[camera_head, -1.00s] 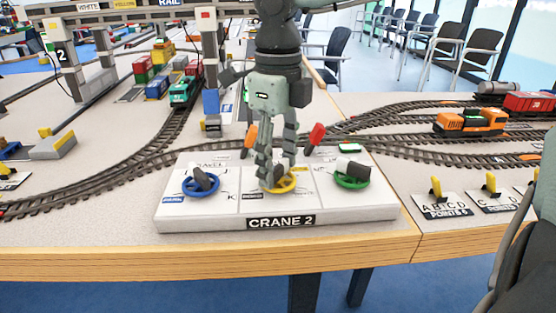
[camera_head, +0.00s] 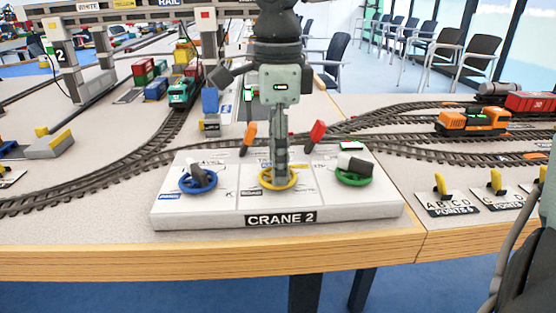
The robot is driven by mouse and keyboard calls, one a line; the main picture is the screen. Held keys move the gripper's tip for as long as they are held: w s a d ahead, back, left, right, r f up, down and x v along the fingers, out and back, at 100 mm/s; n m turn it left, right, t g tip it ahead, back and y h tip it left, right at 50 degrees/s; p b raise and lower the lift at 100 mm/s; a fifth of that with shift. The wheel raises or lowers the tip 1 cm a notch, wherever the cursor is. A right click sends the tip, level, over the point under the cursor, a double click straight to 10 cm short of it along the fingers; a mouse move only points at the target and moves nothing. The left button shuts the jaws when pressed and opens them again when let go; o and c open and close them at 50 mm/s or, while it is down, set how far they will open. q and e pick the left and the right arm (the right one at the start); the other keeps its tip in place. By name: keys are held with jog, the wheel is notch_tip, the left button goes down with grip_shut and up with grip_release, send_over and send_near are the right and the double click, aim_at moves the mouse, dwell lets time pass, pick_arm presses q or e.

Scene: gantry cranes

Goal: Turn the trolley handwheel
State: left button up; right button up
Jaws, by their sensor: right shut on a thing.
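The control panel labelled CRANE 2 (camera_head: 377,213) lies near the table's front edge. It has a blue handwheel (camera_head: 186,187) at left, a yellow handwheel (camera_head: 292,186) in the middle and a green handwheel (camera_head: 354,180) at right. My right gripper (camera_head: 280,180) points straight down, shut on the yellow handwheel. Its fingers are seen edge-on and hide the wheel's middle and grip. The lettering above the yellow wheel is partly covered, so I cannot read which wheel is the trolley's. My left gripper is not in view.
An orange lever (camera_head: 248,134) and a red lever (camera_head: 317,132) rise behind the panel, on either side of my fingers. Model tracks run behind. Points switches (camera_head: 446,203) stand at right. A gantry crane (camera_head: 66,55) stands at back left.

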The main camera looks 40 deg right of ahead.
jog(key=n, duration=0.2)
jog(key=shift+n, duration=1.5)
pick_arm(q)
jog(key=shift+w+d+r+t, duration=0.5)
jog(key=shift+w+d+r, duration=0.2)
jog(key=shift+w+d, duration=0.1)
pick_arm(e)
jog(key=shift+n, duration=0.8)
jog(key=o, duration=1.2)
jog(key=shift+c, duration=0.2)
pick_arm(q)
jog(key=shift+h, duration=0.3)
pick_arm(e)
notch_tip(320, 180, up, 12)
